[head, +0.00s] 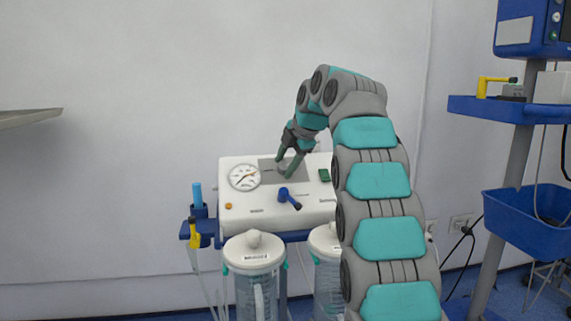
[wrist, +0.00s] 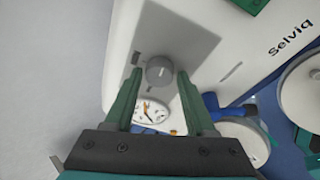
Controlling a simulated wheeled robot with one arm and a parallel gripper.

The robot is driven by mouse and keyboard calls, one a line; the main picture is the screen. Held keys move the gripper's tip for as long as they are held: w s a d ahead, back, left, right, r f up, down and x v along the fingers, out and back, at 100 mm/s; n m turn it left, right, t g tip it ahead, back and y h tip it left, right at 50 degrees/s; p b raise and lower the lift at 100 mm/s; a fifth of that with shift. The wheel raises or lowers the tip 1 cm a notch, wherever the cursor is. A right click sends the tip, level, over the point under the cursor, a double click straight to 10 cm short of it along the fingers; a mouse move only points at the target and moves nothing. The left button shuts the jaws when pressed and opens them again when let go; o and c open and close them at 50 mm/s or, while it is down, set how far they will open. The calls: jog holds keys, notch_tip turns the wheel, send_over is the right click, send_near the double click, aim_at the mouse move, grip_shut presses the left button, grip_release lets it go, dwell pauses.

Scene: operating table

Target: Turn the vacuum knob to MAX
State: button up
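The vacuum knob (wrist: 159,72) is a round grey knob with a short pale mark, on a dark grey panel (wrist: 192,42) of the white suction unit (head: 262,217). In the wrist view my gripper (wrist: 160,74) has one green finger on each side of the knob. The fingers are apart, with narrow gaps seeming to show beside the knob; contact is not clear. The MAX marking is not readable in either view.
A round gauge (head: 243,177) sits left of the panel. A blue lever (head: 288,198) and a green switch (head: 324,175) are close by. Lidded canisters (head: 254,252) hang below the unit. A blue-shelved stand (head: 520,111) is at right. Bare wall lies behind.

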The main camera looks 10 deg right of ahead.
grip_shut()
jog(key=shift+f, duration=0.1)
dwell(0.4)
